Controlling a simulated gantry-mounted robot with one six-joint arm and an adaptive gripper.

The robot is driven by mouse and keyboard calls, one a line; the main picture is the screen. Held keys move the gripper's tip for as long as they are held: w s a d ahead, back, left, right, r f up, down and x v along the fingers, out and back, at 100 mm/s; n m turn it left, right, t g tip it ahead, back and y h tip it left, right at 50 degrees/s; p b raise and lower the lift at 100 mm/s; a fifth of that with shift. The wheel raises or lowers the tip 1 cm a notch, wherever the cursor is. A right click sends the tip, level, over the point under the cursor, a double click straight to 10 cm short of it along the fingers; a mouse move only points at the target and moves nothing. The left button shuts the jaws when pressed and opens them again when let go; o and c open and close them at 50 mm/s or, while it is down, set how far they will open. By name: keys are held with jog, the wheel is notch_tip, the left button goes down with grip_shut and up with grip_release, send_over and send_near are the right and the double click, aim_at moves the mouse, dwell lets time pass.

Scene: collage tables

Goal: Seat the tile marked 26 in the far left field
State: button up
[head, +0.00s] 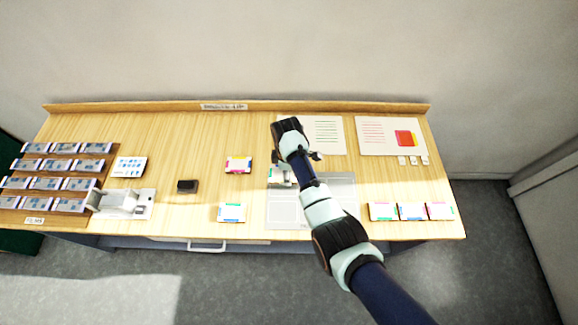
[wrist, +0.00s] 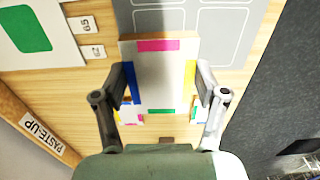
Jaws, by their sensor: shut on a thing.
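My gripper (wrist: 165,82) is shut on a pale tile (wrist: 165,62) with pink, blue, yellow and green edge strips. No number can be read on it. In the wrist view, the tile overlaps the edge of a grey board (wrist: 222,28) with outlined fields; I cannot tell whether they touch. In the head view, the board (head: 284,213) lies right of the table's middle, partly under my arm, which hides most of the gripper and the tile. I cannot make out what fills the far left field.
Loose tiles lie left of the board (head: 238,165) (head: 232,212), and three more (head: 411,211) at the right front. Printed sheets (head: 375,147) lie at the back right. A black block (head: 187,186), a white device (head: 123,204) and a filled rack stand left. Bare wood shows between them.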

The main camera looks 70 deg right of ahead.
jog(key=shift+w+f+b, duration=0.2)
jog(key=shift+f+b, duration=0.2)
notch_tip(320, 180, down, 9)
jog(key=b, duration=0.8)
jog(key=o, duration=1.2)
jog(key=shift+r, duration=0.1)
notch_tip(320, 180, up, 12)
jog(key=shift+f, duration=0.1)
